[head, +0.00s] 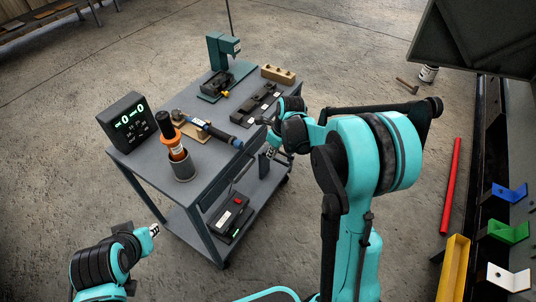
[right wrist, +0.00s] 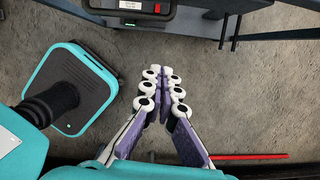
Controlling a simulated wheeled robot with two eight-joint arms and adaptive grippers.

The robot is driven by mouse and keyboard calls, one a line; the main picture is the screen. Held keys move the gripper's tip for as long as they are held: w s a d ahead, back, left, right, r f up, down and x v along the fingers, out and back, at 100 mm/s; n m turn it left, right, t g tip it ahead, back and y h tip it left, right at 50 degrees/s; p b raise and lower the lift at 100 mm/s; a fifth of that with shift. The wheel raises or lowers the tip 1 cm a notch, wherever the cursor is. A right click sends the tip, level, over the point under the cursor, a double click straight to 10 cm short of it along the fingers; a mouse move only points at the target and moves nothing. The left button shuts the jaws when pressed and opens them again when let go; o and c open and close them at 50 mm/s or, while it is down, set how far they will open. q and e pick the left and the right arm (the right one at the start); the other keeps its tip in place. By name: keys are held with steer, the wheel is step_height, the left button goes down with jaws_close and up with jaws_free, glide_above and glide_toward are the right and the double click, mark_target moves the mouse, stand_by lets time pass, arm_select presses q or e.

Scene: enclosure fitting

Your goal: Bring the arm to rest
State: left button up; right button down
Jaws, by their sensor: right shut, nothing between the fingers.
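My right arm reaches up from the lower right in the head view. Its gripper (head: 268,158) hangs beside the right edge of the grey cart (head: 160,168), partly hidden by the wrist. In the right wrist view the fingers of this gripper (right wrist: 166,78) come together with nothing between them, above bare floor. My left gripper (head: 154,230) shows only as a small tip at the lower left, in front of the cart and apart from it. Its fingers are too small to read.
The cart carries a display box (head: 128,121), an orange-and-black tool in a cup (head: 184,170), a torque-type tool (head: 215,133), a green press (head: 221,50) and a wooden block (head: 278,75). A red-buttoned box (head: 230,217) sits on its lower shelf.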

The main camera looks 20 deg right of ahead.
steer(key=shift+d+r, duration=0.1)
steer(key=shift+r, duration=0.1)
steer(key=s+a+r+n+t, duration=0.2)
steer(key=s+a+r+n, duration=0.1)
steer(key=s+r+n, duration=0.85)
steer(key=s+a+n+t+h, duration=0.1)
steer(key=s+a+n+t, duration=0.1)
steer(key=s+n, duration=0.8)
steer(key=n, duration=0.8)
steer(key=shift+f+t, duration=0.15)
steer(key=shift+t, duration=0.15)
